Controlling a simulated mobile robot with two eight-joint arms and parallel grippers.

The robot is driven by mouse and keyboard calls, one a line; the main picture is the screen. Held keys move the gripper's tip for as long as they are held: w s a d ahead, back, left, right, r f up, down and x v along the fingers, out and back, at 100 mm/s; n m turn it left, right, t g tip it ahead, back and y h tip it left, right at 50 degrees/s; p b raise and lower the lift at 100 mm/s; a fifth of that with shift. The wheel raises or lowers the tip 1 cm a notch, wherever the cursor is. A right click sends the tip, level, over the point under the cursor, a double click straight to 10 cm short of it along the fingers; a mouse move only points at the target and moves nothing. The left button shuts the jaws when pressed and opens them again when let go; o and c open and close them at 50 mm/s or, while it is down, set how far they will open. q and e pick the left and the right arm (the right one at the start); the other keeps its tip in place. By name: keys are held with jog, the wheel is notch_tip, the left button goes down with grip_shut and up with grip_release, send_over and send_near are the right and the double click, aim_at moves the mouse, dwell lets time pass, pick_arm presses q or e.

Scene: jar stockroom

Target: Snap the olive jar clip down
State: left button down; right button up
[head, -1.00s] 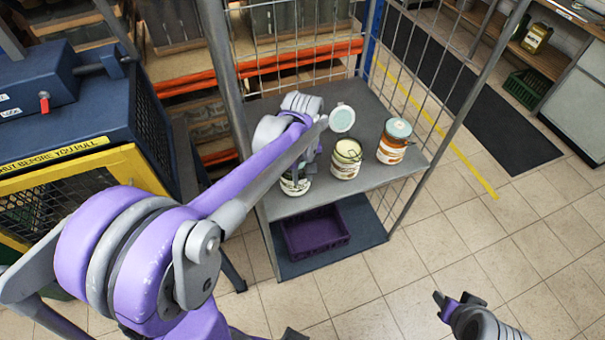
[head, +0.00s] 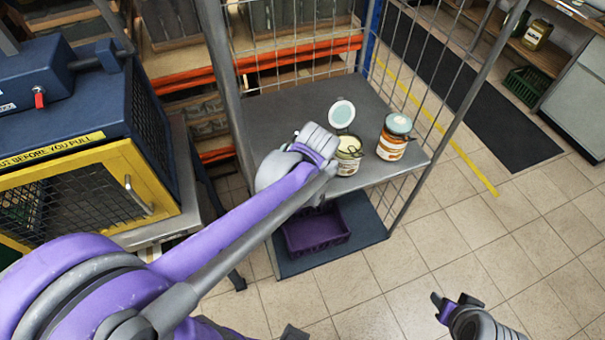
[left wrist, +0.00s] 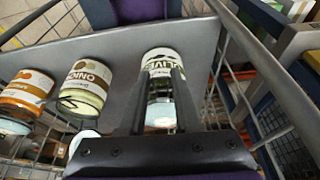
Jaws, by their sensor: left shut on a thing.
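The olive jar (left wrist: 163,62) has a white label and appears upside down in the left wrist view, at the edge of the grey shelf. In the head view my left arm hides it. My left gripper (left wrist: 155,82) has its dark fingers on either side of the jar and is shut on it. The fingers cover part of the jar's sides, and I cannot make out its clip. In the head view my left wrist (head: 300,155) is over the shelf's front left part. My right gripper (head: 452,302) is open and empty above the floor at the lower right.
An open cream-filled jar (head: 349,150) with its pale lid (head: 341,114) raised stands on the shelf (head: 290,103). A jar with an orange label (head: 393,138) stands to its right. A purple crate (head: 316,229) is on the lower shelf. Wire mesh and posts enclose the cart.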

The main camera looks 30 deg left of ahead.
pick_arm(q)
notch_tip(320, 180, down, 7)
jog(key=t+y+b, duration=1)
jog(key=b, duration=0.7)
jog(key=shift+f+y, duration=0.15)
jog(key=shift+y, duration=0.25)
jog(key=shift+w+a+t+y+b, duration=0.15)
jog(key=shift+t+y+b, duration=0.35)
jog(key=shift+b, duration=0.3)
pick_arm(e)
notch_tip(320, 180, down, 22)
jog(key=s+g, duration=0.1)
jog(key=s, duration=0.1)
jog(key=shift+s, duration=0.25)
jog(key=shift+r, duration=0.1)
pick_arm(q)
jog(key=c, duration=0.6)
grip_release()
